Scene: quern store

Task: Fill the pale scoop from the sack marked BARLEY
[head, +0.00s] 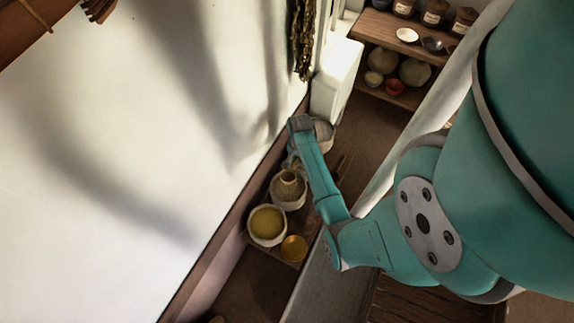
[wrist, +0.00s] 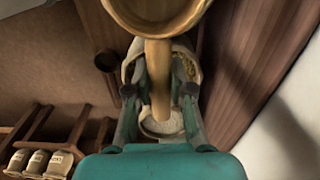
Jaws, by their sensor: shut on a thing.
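My gripper (wrist: 158,92) is shut on the handle of a light tan wooden scoop (wrist: 160,70) in the wrist view. The scoop's bowl (wrist: 157,28) is cut by the top edge, so I cannot tell whether it holds anything. A pale sack (wrist: 134,52) with grain in it shows behind the fingers, and white contents show below the handle. In the head view, a pale sack (head: 252,234) of yellow grain stands on a low bench, with another pale sack (head: 287,204) behind it. I cannot read BARLEY on any sack. My gripper is mostly hidden behind my arm there.
A yellow bowl (head: 294,248) stands beside the front sack. The white wall (head: 120,130) runs close along the bench's left. A shelf (head: 375,27) at the upper right holds labelled jars, a white dish (head: 407,35) and several bowls. Brown floor (head: 372,128) lies open between.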

